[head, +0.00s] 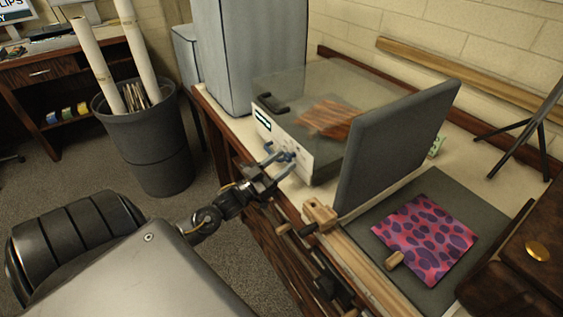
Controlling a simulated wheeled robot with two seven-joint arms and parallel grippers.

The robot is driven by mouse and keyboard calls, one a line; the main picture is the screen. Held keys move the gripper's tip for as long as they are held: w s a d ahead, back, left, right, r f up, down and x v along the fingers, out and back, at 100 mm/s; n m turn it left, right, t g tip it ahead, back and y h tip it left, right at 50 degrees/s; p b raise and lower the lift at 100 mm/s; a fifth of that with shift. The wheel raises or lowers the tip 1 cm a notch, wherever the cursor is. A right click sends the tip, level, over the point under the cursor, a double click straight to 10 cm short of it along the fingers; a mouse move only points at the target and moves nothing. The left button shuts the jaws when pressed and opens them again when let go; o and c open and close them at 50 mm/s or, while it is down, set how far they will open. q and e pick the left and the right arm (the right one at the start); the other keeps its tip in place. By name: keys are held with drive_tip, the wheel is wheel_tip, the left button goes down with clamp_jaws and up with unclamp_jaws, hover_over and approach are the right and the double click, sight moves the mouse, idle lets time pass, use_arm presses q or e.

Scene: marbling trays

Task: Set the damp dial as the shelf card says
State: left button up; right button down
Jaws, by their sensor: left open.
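A low cabinet with a clear top and a white front panel (298,147) stands on the bench. A dark label (264,117) is on the panel. My left gripper (279,154) is open at the panel's lower right part, its bluish fingers close in front of it. A small round shape shows by the fingers, but I cannot tell whether it is the damp dial, its setting, or whether the fingers touch it. A small green card (437,146) stands behind the grey upright board; its writing is unreadable. My right gripper is not in view.
A grey upright board (395,140) stands right of the cabinet. A purple and pink patterned sheet (425,236) lies on a dark mat, with a wooden block (319,213) at the bench edge. A bin with rolls (146,135) stands on the floor at left.

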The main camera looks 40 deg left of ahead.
use_arm(q)
drive_tip(key=shift+c, duration=0.2)
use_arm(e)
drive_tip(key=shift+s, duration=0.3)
use_arm(q)
drive_tip(key=c, duration=0.9)
